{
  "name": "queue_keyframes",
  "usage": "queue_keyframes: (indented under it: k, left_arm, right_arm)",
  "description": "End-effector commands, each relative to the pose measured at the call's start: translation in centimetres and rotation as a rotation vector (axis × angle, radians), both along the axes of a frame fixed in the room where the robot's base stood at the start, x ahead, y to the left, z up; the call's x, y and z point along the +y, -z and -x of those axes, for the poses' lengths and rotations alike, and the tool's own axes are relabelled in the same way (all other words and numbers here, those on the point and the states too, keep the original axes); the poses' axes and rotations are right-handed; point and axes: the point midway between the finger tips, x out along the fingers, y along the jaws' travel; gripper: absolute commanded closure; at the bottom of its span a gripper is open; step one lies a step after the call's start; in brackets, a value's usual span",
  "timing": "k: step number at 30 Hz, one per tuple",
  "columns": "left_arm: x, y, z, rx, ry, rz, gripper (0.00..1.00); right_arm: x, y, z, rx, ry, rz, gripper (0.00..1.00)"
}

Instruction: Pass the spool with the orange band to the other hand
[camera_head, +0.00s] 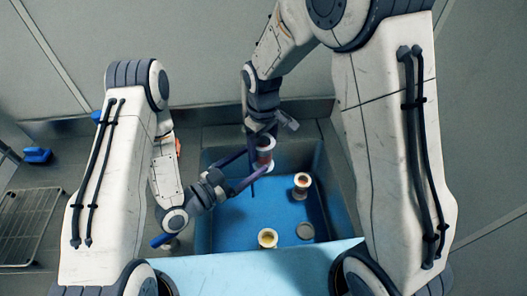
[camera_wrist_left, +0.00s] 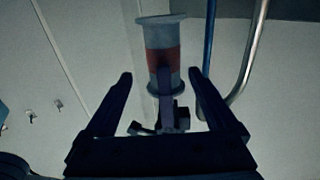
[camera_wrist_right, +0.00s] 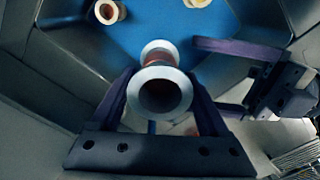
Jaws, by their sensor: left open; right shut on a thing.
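The spool with the orange band (camera_head: 265,143) is grey with a reddish-orange middle and is held up over the blue bin. My right gripper (camera_head: 262,131) is shut on it from above; the right wrist view shows the spool's round, hollow end (camera_wrist_right: 160,92) between the fingers. My left gripper (camera_head: 246,168) is open beside the spool, its fingers pointing towards it. In the left wrist view the spool (camera_wrist_left: 163,52) stands upright ahead, centred between the open left fingertips (camera_wrist_left: 160,76). Whether the left fingers touch it cannot be told.
The blue bin (camera_head: 230,228) lies below both grippers. In it stand a spool with a brownish band (camera_head: 301,184), another pale spool (camera_head: 267,238) and a grey round piece (camera_head: 305,230). A wire rack (camera_head: 25,225) and a blue object (camera_head: 37,155) lie at left.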

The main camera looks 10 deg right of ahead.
Motion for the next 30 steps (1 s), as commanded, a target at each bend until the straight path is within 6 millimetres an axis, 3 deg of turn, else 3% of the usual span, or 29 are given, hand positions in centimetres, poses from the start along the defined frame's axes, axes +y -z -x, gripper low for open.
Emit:
queue_keyframes:
  k: [3, 9, 23, 30]
  left_arm:
    - [-2.0, -0.1, -1.2, -0.005, 0.008, -0.001, 0.09]
    - [-4.2, 0.0, -2.9, -0.004, 0.004, -0.001, 0.09]
    - [-5.0, 0.0, -3.5, 0.001, 0.000, 0.000, 0.09]
    - [-5.0, 0.0, -3.5, 0.001, 0.003, 0.000, 1.00]
  right_arm:
    - [0.0, 0.0, 0.0, -0.001, 0.000, -0.001, 0.92]
    - [0.0, 0.0, 0.0, -0.001, 0.000, -0.001, 0.92]
    - [0.0, 0.0, 0.0, -0.001, 0.000, -0.001, 0.92]
    - [0.1, -0.1, -0.1, -0.004, 0.000, -0.002, 0.92]
